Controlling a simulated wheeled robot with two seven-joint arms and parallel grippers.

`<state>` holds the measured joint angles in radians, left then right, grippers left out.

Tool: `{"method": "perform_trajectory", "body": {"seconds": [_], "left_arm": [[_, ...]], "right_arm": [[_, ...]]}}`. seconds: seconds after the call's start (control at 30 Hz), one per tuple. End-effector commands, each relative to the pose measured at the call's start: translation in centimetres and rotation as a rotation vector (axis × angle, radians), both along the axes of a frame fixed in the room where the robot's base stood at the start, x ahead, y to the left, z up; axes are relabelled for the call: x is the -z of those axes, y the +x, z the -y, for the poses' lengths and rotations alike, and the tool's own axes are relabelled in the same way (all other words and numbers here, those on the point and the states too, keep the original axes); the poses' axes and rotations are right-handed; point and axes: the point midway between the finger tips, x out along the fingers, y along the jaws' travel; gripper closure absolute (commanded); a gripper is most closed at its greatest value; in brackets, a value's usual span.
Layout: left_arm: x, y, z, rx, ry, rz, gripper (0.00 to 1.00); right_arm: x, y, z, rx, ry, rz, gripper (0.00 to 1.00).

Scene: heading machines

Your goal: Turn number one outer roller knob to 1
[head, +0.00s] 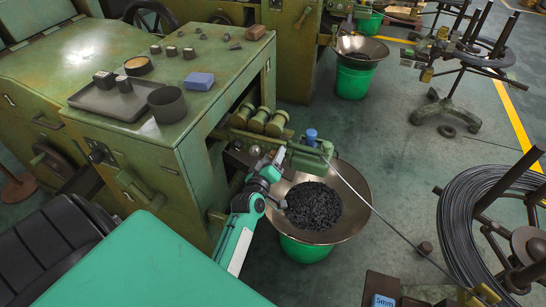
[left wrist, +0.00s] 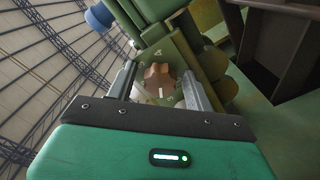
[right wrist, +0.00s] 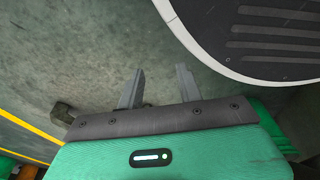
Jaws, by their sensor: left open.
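A brown, lobed knob (left wrist: 159,76) sits on a green plate in the left wrist view, with a short white mark on its lower part. In the head view my left gripper (head: 275,161) is at the green roller unit (head: 305,157), and the knob is hidden there. My right gripper (right wrist: 158,84) is open and empty above the floor.
A blue cap (head: 311,136) tops the roller unit. A wide pan (head: 357,190) of dark pieces on a green bucket stands just below. A wire (head: 375,210) runs from the unit to a coil (head: 462,225) at the right. The machine cabinet (head: 180,150) is at left.

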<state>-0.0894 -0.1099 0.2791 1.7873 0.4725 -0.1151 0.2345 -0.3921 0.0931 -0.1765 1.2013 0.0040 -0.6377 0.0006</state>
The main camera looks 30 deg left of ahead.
Motion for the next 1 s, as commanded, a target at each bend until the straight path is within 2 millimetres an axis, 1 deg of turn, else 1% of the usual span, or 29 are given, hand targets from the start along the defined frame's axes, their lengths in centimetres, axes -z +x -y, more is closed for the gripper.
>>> {"method": "perform_trajectory", "body": {"seconds": [0.13, 0.27, 0.7, 0.9, 1.0], "left_arm": [[0.1, -0.3, 0.1, 0.001, 0.000, -0.002, 0.47], [0.2, -1.5, 0.4, 0.001, 0.000, -0.002, 0.47], [0.2, -9.1, 2.2, 0.000, -0.001, -0.003, 0.47], [0.2, -11.8, 2.8, 0.001, 0.000, -0.002, 0.47], [0.1, -12.7, 3.0, -0.001, 0.001, -0.001, 0.47]], "right_arm": [[0.0, 0.0, 0.0, 0.000, 0.000, 0.000, 0.64], [0.0, 0.1, 0.0, 0.000, 0.000, 0.001, 0.64], [-1.1, 1.5, -0.4, 0.004, 0.003, 0.006, 0.64], [-1.7, 2.0, -0.6, 0.005, 0.006, 0.008, 0.64], [-2.0, 2.1, -0.7, 0.006, 0.006, 0.005, 0.64]]}}
